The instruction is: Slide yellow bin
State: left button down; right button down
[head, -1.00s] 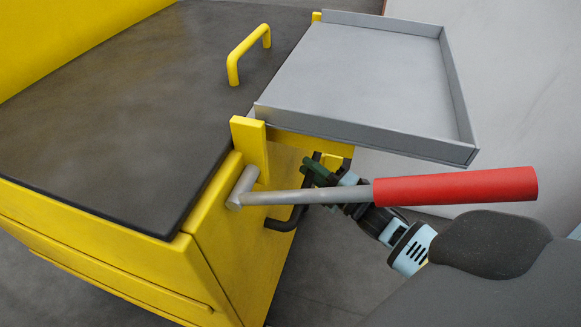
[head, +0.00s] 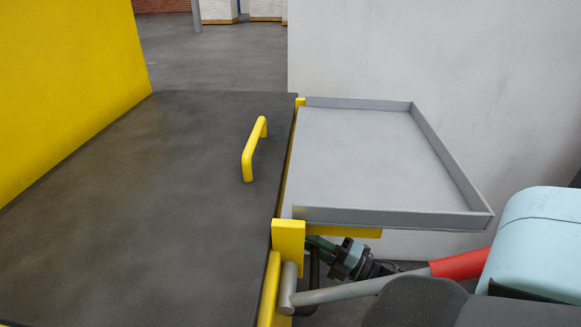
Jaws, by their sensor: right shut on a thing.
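The yellow bin is a big yellow body with a dark grey top (head: 150,200). A yellow handle (head: 255,150) stands on that top near its right edge. A black handle (head: 313,268) sits on the bin's right side, below the grey tray, and is partly hidden. My right gripper (head: 318,247) is at this black handle under the tray and is shut on it. The tray edge and a lever hide part of the grip. My left gripper is not in view.
A grey tray (head: 375,160) with raised rims juts out right of the bin. A lever with a red grip (head: 458,265) crosses below it, close to my right arm. A yellow panel (head: 65,90) rises at left. A pale wall (head: 440,60) stands behind; open floor (head: 215,60) lies beyond.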

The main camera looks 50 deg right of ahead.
jog(key=s+d, duration=0.6)
jog(key=s, duration=0.2)
jog(key=shift+d, duration=0.15)
jog(key=c, duration=1.3)
grip_release()
jog(key=shift+s, duration=0.15)
jog(key=v, duration=0.7)
jog(key=shift+s+d, duration=0.15)
jog(key=shift+s, duration=0.2)
